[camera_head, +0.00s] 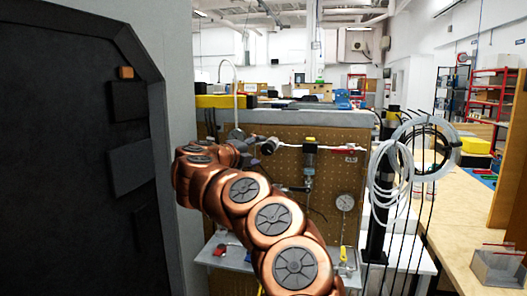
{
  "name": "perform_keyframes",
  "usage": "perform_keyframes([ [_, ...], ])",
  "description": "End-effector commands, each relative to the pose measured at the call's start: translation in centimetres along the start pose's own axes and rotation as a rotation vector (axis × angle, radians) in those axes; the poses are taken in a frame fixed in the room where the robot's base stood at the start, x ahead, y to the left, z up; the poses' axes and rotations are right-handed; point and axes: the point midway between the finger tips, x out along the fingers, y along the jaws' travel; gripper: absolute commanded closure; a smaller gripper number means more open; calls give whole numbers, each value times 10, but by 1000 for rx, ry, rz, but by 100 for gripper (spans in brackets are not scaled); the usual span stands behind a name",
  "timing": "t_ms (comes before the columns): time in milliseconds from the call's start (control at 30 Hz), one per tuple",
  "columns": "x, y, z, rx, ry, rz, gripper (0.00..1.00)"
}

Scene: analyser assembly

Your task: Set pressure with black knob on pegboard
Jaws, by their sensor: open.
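The brown pegboard (275,179) stands upright beyond my copper arm. A small regulator-like unit (309,159) hangs on it, with a dark top that may be the black knob (310,147). A round white gauge (345,202) sits lower right on the board. My arm rises from the bottom and bends at the left. My gripper (264,146) is small and dark at the arm's far end, in front of the board and left of the regulator. It is open; its fingertips are hard to make out, and I cannot tell whether it touches anything. My arm hides part of the board.
A large dark panel (65,150) fills the left side. Coiled clear tubing (391,172) and thin black lines hang right of the pegboard. A light shelf (232,257) with small tools lies below the board.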

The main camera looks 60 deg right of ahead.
Motion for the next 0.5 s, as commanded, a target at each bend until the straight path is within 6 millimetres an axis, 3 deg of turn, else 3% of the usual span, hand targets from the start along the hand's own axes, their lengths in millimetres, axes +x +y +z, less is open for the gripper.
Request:
perform_keyframes([
  [100, -23, 1, 2, -3, -6, 2, 32],
  [300, -50, 1, 1, -1, -3, 1, 32],
  [500, -61, 0, 0, -1, 0, 0, 32],
])
